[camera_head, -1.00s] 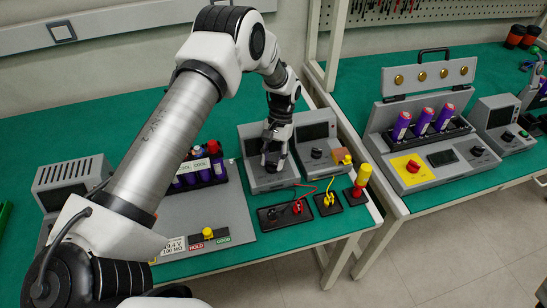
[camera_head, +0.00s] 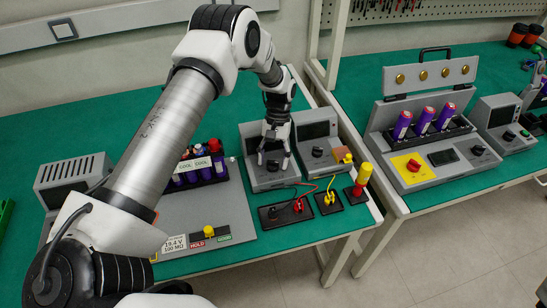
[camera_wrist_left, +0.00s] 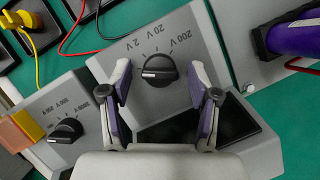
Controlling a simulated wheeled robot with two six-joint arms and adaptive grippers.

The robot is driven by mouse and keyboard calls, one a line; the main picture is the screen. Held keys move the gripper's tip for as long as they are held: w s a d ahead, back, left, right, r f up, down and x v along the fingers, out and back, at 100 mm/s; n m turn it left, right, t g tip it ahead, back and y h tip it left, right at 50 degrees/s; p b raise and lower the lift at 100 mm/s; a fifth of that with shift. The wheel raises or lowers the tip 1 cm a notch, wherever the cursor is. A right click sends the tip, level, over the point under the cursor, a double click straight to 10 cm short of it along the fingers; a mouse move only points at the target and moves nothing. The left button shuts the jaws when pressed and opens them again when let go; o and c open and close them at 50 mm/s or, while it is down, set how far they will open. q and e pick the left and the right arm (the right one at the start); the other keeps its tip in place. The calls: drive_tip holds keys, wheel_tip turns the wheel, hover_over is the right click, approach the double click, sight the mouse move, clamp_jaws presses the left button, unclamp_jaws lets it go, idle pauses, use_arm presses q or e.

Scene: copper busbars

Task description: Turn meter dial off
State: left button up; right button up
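The left grey meter (camera_head: 262,180) stands at the table front, partly hidden by my left gripper (camera_head: 274,162). In the left wrist view, its face (camera_wrist_left: 120,62) is marked 2 V, 20 V and 200 V around a black dial (camera_wrist_left: 160,70). The dial's light mark points to the left of that picture. My left gripper (camera_wrist_left: 160,74) is open, one finger on each side of the dial with a visible gap to it. The second meter (camera_head: 318,150) stands to the right; its dial (camera_wrist_left: 66,131) also shows in the wrist view.
Red and yellow jack blocks (camera_head: 285,215) with cables lie in front of the meters. A red-and-yellow signal post (camera_head: 360,180) stands right of them. A battery tray (camera_head: 215,205) is to the left. A second table (camera_head: 375,85) is across a gap.

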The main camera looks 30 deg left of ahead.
use_arm(q)
drive_tip(key=shift+w+r, duration=0.1)
drive_tip(key=v, duration=1.1)
drive_tip(key=shift+r, duration=0.4)
drive_tip(key=shift+w, duration=0.1)
